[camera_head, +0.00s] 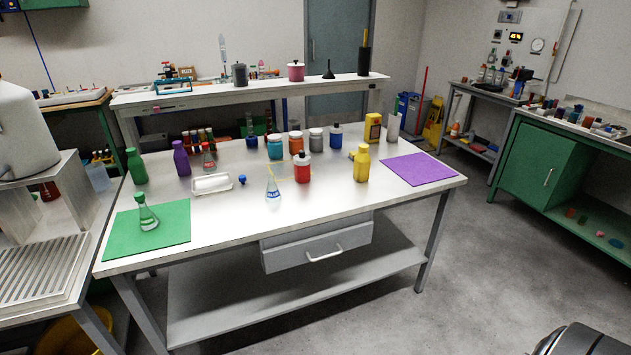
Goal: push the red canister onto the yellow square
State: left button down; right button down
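A red canister (302,172) with a dark cap stands upright on the white lab table, right of the middle. Neither of my grippers is in view.
A purple square (418,170) lies at the table's right end and a green square (146,230) with a flask at its left. A yellow bottle (361,165) stands right of the canister; several jars stand behind it. A white tray (212,184) lies left. The front edge is mostly clear.

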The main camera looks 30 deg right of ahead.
aim_at(302, 168)
jog(key=z, duration=2.35)
jog(key=i, duration=1.95)
jog(key=u, duration=0.95)
